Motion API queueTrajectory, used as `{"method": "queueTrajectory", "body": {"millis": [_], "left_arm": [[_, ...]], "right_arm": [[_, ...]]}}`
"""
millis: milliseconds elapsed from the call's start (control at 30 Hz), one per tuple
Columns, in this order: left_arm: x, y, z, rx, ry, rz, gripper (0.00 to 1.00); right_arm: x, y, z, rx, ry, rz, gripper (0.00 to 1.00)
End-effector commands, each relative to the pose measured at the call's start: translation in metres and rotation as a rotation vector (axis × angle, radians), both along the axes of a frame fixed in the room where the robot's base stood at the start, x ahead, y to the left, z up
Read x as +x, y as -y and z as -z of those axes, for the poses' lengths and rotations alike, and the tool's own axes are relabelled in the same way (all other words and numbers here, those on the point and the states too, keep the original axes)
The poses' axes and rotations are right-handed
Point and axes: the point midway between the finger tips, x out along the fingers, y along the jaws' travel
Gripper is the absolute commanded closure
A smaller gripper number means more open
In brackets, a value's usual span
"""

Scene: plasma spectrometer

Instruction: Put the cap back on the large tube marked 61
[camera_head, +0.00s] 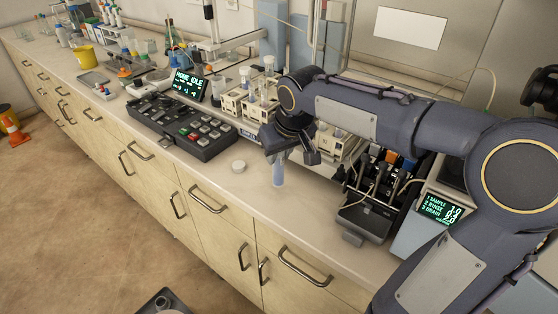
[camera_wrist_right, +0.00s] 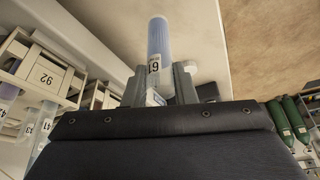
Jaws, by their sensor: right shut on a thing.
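My right gripper (camera_head: 287,150) is shut on a large clear, bluish tube (camera_head: 278,172), which hangs below the fingers over the counter. In the right wrist view, the tube (camera_wrist_right: 158,40) sits between the two fingertips (camera_wrist_right: 159,86) and its label reads 61. Its upper end is hidden by the gripper. A round white cap (camera_head: 238,167) lies on the counter, left of the tube and apart from it. A small white shape beside the fingers in the wrist view may be this cap (camera_wrist_right: 190,66). My left gripper is not in view.
A rack with labelled tubes (camera_head: 262,92) stands behind my right gripper. A black keypad console (camera_head: 182,124) is to the left, with a screen reading HOME IDLE (camera_head: 188,84). A dark tray device (camera_head: 364,222) is to the right. The counter's front strip (camera_head: 222,186) is mostly clear.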

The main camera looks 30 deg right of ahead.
Motion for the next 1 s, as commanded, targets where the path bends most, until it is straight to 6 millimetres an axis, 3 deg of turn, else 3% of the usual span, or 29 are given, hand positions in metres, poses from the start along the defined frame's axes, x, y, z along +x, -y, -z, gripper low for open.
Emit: {"method": "queueTrajectory", "body": {"millis": [133,533,567,700,1000], "left_arm": [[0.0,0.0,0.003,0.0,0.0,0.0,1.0],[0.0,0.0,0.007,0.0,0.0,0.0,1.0],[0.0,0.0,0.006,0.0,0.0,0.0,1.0],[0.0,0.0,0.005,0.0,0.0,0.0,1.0],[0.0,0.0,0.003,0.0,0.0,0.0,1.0]], "right_arm": [[0.0,-0.001,0.019,0.001,-0.001,-0.001,1.0],[0.0,-0.001,0.025,0.001,0.0,-0.001,1.0],[0.0,-0.001,0.024,0.001,-0.001,-0.001,0.73],[0.0,-0.001,0.023,0.001,-0.001,-0.001,0.55],[0.0,-0.001,0.021,0.001,0.0,-0.001,0.54]]}}
